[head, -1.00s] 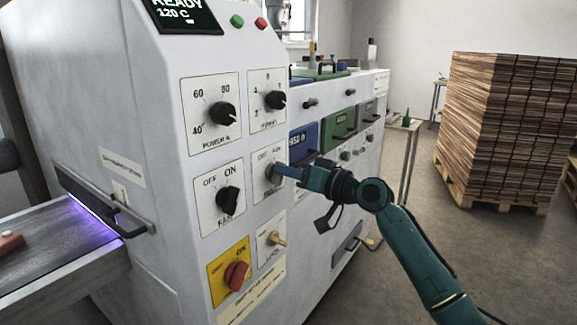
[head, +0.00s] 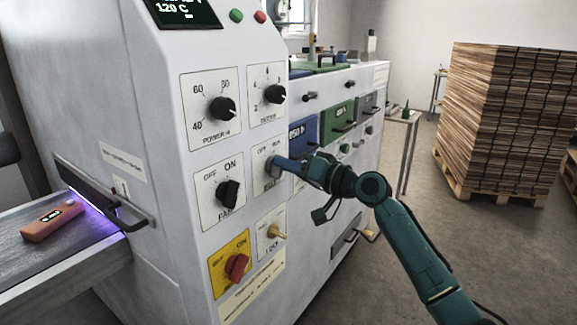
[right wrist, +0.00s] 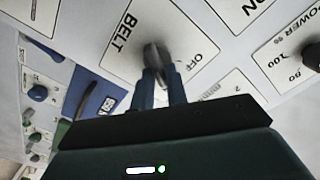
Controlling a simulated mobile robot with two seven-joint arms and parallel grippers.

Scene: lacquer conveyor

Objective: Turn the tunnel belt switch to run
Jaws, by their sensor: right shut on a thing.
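The belt switch (head: 271,167) is a small dark knob on a white plate with OFF and RUN labels, on the sloping face of the white machine. In the right wrist view the grey knob (right wrist: 156,58) stands by the BELT and OFF labels. My right gripper (head: 279,163) has its blue fingers shut on this knob. Both fingers (right wrist: 164,80) sit at the knob's sides in the right wrist view. The fingers partly hide the knob, and I cannot tell clearly which label it points to. My left gripper is not in view.
A fan knob (head: 228,194), a brass lock key (head: 279,233) and a red rotary switch (head: 237,268) surround the belt switch. A metal handle (head: 135,226) juts out there.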

